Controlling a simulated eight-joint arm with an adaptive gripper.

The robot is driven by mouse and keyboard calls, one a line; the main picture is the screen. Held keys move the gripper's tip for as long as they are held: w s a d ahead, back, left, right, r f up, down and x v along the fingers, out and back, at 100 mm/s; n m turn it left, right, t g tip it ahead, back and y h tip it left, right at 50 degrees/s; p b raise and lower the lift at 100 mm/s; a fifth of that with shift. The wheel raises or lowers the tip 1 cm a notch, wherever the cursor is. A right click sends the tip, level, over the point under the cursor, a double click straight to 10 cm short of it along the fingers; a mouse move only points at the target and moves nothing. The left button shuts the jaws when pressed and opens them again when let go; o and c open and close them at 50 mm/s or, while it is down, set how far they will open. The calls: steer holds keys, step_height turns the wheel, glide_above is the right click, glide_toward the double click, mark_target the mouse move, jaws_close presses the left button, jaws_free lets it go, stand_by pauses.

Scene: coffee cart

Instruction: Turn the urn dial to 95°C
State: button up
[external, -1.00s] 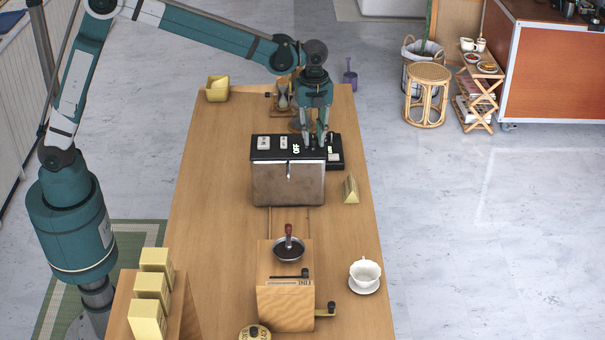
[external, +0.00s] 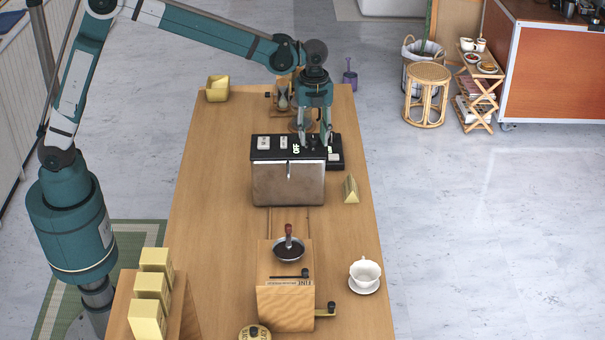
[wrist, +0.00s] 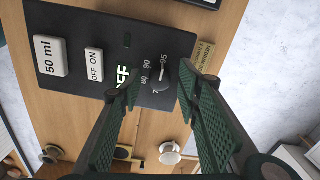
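The urn (external: 270,186) stands mid-table, with a metal body and a black top panel (wrist: 85,22). In the wrist view, the dark round dial (wrist: 160,78) sits on this panel near marks including 80, 90 and 95. The dial's exact pointer setting is too small to tell. My gripper (external: 315,142) is over the right part of the panel and points down. In the wrist view my gripper (wrist: 163,86) is open, with one finger on each side of the dial and gaps visible.
A 50 ml button (wrist: 48,56) and an OFF/ON switch (wrist: 94,64) are on the same panel. An hourglass (external: 283,95) stands behind the urn. A wooden grinder (external: 286,300) and white cup (external: 364,272) are in front.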

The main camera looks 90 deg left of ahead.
mark_target(313, 139)
steer(key=shift+r, duration=0.15)
step_height(313, 139, up, 12)
stand_by(0.6)
stand_by(0.3)
steer(key=s+d+r+n+t+b, duration=0.15)
steer(key=s+n, duration=0.25)
steer(key=s, duration=0.8)
steer(key=s+d+r+n+t, duration=0.1)
steer(key=s+d+n+t, duration=0.2)
steer(key=s, duration=1)
steer(key=s+d+f+n+t+b, duration=0.1)
steer(key=s+f+n, duration=0.3)
steer(key=s, duration=0.6)
steer(key=s+d+f+n+t, duration=0.1)
steer(key=s+f+n, duration=0.3)
steer(key=s+f, duration=0.3)
steer(key=shift+s+d+f+n+t+b, duration=0.25)
steer(key=shift+s+f+n+t+b, duration=0.15)
steer(key=shift+s, duration=1.3)
